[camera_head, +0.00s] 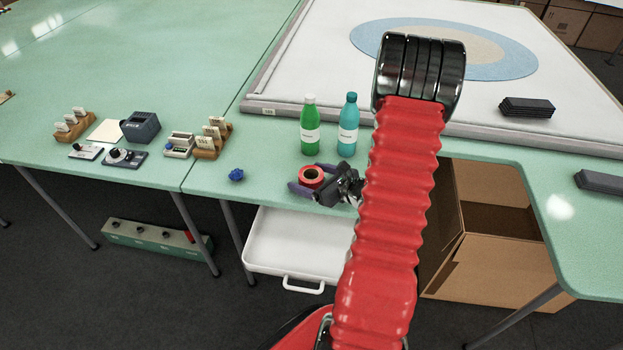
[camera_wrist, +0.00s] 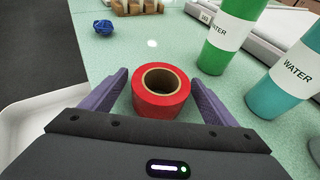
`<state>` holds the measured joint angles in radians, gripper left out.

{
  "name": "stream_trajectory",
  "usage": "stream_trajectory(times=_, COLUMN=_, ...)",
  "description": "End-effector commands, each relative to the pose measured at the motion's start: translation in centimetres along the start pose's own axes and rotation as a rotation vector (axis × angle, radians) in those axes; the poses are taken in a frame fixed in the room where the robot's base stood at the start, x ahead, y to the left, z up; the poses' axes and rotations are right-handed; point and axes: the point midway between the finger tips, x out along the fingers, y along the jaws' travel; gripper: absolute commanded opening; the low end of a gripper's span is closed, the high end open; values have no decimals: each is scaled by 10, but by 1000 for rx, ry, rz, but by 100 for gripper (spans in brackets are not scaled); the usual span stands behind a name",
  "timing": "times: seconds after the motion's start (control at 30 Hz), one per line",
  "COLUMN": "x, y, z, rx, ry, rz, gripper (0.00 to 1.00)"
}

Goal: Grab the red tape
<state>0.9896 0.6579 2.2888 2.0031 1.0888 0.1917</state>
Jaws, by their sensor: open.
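The red tape (camera_wrist: 161,103) is a roll with a brown core, lying flat on the green table in the wrist view. It also shows in the head view (camera_head: 311,178) near the table's front edge. My gripper (camera_wrist: 158,92) is open, with its purple fingers on either side of the roll. The fingers appear apart from the tape, with a gap at each side. The near lower part of the roll is close to the dark gripper body. In the head view my gripper (camera_head: 305,183) is partly hidden by my red arm.
A green bottle (camera_head: 310,126) and a teal bottle (camera_head: 348,126) stand just behind the tape. A crumpled blue ball (camera_head: 236,175) lies to the left, with clear table between. A white tray (camera_head: 262,238) is below the table edge. An open cardboard box (camera_head: 478,262) stands at right.

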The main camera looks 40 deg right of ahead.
Motion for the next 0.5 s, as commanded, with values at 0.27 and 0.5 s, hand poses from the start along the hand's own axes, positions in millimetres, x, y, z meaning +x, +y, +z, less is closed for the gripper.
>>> stream_trajectory(times=0.27, x=0, y=0, z=0, rx=0, ry=0, rz=0, gripper=77)
stream_trajectory(times=0.5, x=0, y=0, z=0, rx=0, ry=0, rz=0, gripper=61)
